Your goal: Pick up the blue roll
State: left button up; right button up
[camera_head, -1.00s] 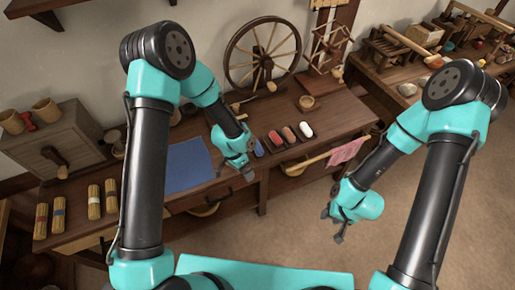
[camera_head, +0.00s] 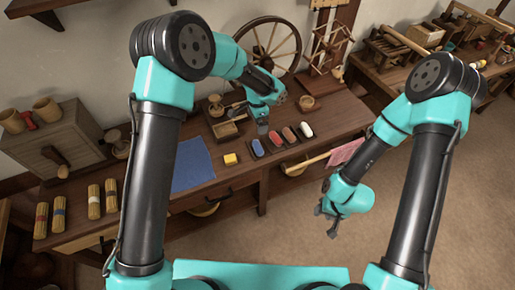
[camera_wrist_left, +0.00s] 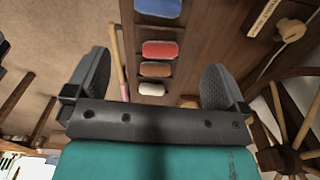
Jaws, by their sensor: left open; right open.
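The blue roll (camera_head: 258,147) lies in a small dark tray at the left end of a row of rolls on the wooden table. It also shows at the top edge of the left wrist view (camera_wrist_left: 158,7), partly cut off. My left gripper (camera_head: 262,126) is above the table, just behind the blue roll. In the left wrist view its two fingers (camera_wrist_left: 155,80) are wide apart with nothing between them. My right gripper (camera_head: 326,223) is open and empty over the floor, in front of the table.
A red roll (camera_head: 274,139), a brown roll (camera_head: 289,134) and a white roll (camera_head: 306,129) continue the row to the right. A yellow block (camera_head: 230,159) and a blue cloth (camera_head: 193,165) lie to the left. A spinning wheel (camera_head: 268,45) stands behind.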

aim_at(258, 145)
pick_arm(q)
notch_tip(258, 145, down, 12)
jog(key=shift+r, duration=0.25)
jog(key=shift+f, duration=0.15)
jog(key=f, duration=0.5)
jog(key=shift+s, duration=0.2)
dwell(0.5)
jog(key=c, duration=0.6)
jog(key=shift+r, duration=0.15)
jog(key=shift+c, duration=0.2)
